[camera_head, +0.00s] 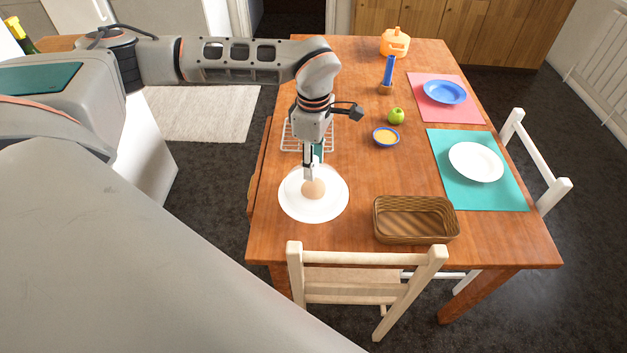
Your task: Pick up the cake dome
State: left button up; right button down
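A white round plate (294,207) lies near the left edge of the wooden table, with a small round brown item (313,188) at its middle. A pale, faint shape around the brown item may be a clear cake dome, but I cannot make out its outline for sure. My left gripper (310,175) points down just above the brown item, over the plate. Its fingers look close together; I cannot tell whether they hold anything. My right gripper is not in view.
A wire rack (293,137) stands behind the plate. A wicker basket (416,238) is to its right. A yellow-filled blue bowl (386,138), green apple (396,116), blue-handled brush (388,75) and orange container (395,42) stand farther back. A chair (367,267) is at the front.

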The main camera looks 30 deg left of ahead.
pick_arm(q)
grip_shut()
jog(key=shift+r, duration=0.15)
